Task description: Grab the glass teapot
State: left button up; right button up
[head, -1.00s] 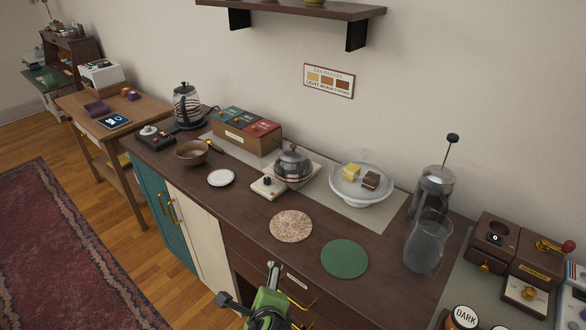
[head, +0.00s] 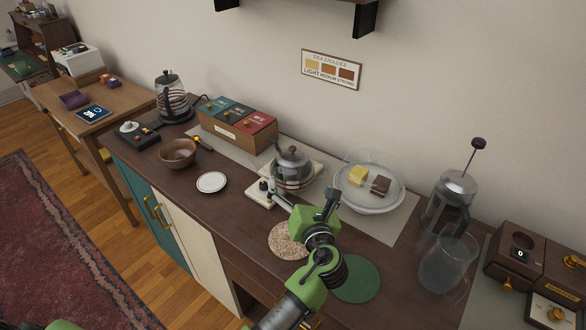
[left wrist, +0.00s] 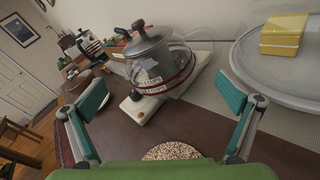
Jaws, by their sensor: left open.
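The glass teapot (head: 291,170) has a dark lid with a knob and reddish bands round its clear body. It stands upright on a cream warmer base (head: 260,195) on the dark wooden counter. It also shows in the left wrist view (left wrist: 158,66), ahead of my fingers, with printed cup marks on the glass. My left gripper (head: 304,198) is open and empty just in front of the teapot. In the left wrist view its two teal-padded fingers (left wrist: 166,106) are spread apart, with the teapot beyond and between them, not touching. My right gripper is not in view.
A glass cake dish (head: 372,203) with cakes stands right of the teapot. A tea box (head: 232,135) and a bowl (head: 178,153) are to the left. A cork mat (head: 283,240) and green mat (head: 362,280) lie in front. A French press (head: 448,200) and glass jug (head: 445,265) stand right.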

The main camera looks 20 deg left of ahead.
aim_at(298, 181)
pick_arm(q)
jog(key=x, duration=0.3)
jog(key=shift+w+a+f, duration=0.1)
jog(key=shift+a+f, duration=0.05)
jog(key=shift+f, duration=0.05)
jog(key=shift+x, duration=0.95)
jog(key=x, duration=0.3)
jog(key=shift+w+a+r+p, duration=0.1)
jog(key=shift+w+p, duration=0.1)
jog(key=shift+p, duration=0.2)
jog(key=shift+w+a, duration=0.15)
jog(key=shift+w, duration=0.1)
jog(key=shift+s, duration=0.1)
jog(key=shift+c, duration=0.7)
jog(key=c, duration=1.2)
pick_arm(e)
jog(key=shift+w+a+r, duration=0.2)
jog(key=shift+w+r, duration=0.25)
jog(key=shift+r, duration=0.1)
